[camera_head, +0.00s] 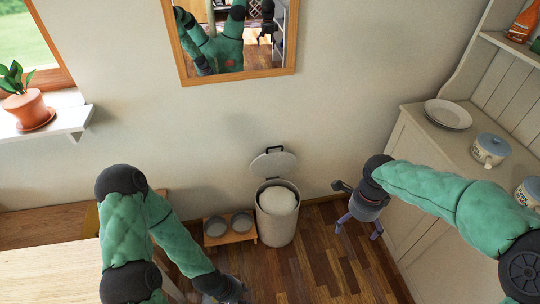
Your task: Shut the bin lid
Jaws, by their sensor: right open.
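The pale round bin (277,227) stands on the wood floor near the wall, with a white liner or filling showing in its open top. Its lid (272,164) is raised at the back, with a dark handle at its upper edge. My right gripper (358,231) is open and empty, to the right of the bin and apart from it, with its fingers pointing down. My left gripper (236,296) is at the bottom edge of the view, in front and left of the bin; its fingers are partly cut off.
A low wooden stand with two grey bowls (242,223) is left of the bin. A cream cabinet (407,190) with dishes stands at right. A wooden table (50,275) is at lower left. A framed mirror (238,77) hangs above. Floor between bin and cabinet is clear.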

